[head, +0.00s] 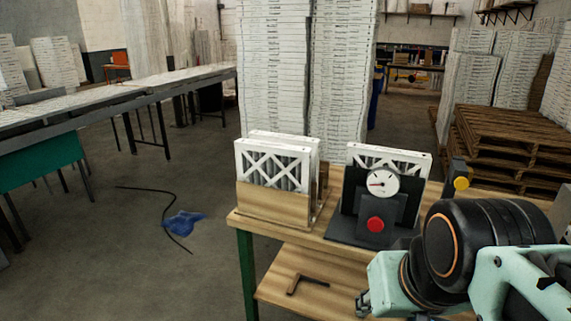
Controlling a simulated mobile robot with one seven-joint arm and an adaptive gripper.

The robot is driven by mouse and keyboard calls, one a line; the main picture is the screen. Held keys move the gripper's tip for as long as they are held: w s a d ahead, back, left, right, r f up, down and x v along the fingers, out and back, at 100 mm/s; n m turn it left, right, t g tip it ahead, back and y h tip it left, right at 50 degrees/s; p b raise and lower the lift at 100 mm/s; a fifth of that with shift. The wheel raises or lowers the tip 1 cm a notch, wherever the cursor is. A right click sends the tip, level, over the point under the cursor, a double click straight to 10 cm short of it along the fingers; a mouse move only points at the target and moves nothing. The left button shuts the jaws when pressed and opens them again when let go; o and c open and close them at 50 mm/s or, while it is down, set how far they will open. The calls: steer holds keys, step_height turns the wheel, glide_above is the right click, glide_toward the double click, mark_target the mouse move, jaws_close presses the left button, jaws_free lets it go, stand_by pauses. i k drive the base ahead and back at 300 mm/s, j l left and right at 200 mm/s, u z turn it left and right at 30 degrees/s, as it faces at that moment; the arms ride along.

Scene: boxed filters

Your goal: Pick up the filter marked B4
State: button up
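White-framed filters (272,163) with an X-pattern front stand upright in a wooden box (272,205) at the left of the wooden table. Another white-framed filter (405,158) stands at the right, partly hidden behind a black stand with a dial. No B4 mark can be read on any of them. My arm comes in from the lower right, in front of the table's right part. A small dark metal part that seems to be my gripper (362,303) shows at the bottom edge, apart from the filters; its fingers cannot be made out.
The black stand (349,190) bears a white dial (383,183) and a red button (376,224). A yellow knob (461,183) sits to its right. A dark angled tool (305,283) lies on the lower shelf (275,287). Tall white stacks (275,75) rise behind the table. Floor at left holds a blue cloth (183,223).

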mark_target(281, 167)
steer(key=i+l+u, duration=0.1)
steer(key=l+u, duration=0.45)
steer(key=u, duration=0.3)
steer(key=l+u, duration=0.35)
steer(key=l, duration=0.85)
steer(key=k+l+u, duration=0.1)
steer(key=l, duration=0.35)
steer(key=k+l, duration=0.1)
steer(key=l, duration=0.3)
